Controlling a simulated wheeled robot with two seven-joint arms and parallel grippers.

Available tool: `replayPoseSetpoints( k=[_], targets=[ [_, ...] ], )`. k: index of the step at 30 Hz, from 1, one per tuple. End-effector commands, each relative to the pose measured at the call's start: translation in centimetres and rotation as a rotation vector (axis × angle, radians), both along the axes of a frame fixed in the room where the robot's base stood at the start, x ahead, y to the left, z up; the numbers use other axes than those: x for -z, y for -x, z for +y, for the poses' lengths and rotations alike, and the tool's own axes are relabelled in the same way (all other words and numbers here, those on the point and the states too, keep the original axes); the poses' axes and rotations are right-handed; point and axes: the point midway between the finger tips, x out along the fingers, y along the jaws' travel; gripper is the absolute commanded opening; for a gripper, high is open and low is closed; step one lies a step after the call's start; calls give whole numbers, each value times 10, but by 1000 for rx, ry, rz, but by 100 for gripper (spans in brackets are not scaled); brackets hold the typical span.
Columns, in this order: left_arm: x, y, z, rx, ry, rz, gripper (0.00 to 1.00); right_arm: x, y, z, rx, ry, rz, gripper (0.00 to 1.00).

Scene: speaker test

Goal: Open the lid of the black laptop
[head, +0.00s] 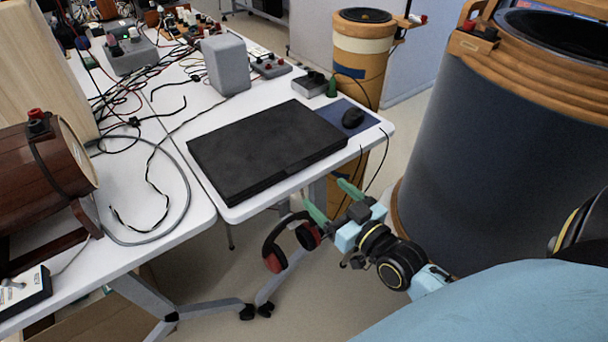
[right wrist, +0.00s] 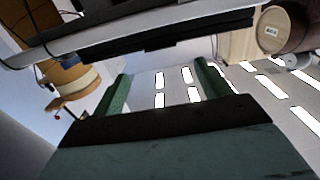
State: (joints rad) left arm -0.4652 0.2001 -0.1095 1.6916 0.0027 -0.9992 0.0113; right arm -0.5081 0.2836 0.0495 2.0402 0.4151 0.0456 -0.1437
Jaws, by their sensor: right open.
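The black laptop (head: 265,150) lies closed and flat on the white table, near its front right corner. Its dark edge also shows across the top of the right wrist view (right wrist: 150,38). My right gripper (head: 332,200) has green fingers and is open and empty. In the head view it is in front of the table's front edge, to the lower right of the laptop, apart from it. Its two green fingers show spread apart in the right wrist view (right wrist: 162,85). My left gripper is not in view.
A black mouse (head: 353,118) lies on a blue pad right of the laptop. A grey box (head: 226,65) and cables stand behind it. Red and black headphones (head: 284,242) hang below the table edge. A large dark cylinder (head: 490,130) stands at the right.

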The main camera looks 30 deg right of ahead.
Motion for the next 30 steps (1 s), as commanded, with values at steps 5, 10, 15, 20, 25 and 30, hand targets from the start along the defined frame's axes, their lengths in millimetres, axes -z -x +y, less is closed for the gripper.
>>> replayPoseSetpoints(
  k=[5, 10, 15, 20, 25, 30],
  targets=[
    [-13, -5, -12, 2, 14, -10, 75, 1, -36, 3, 0, -2, -5, 76],
    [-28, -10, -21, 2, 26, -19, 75, 1, -64, 5, 0, -1, -2, 76],
    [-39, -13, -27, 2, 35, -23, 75, 1, -83, 7, 1, -1, 0, 76],
    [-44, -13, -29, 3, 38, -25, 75, 1, -91, 7, 0, 0, 1, 76],
    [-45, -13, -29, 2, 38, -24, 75, 1, -92, 8, 0, 0, 3, 76],
    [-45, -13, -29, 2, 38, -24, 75, 1, -91, 8, 0, 0, 2, 68]
  ],
)
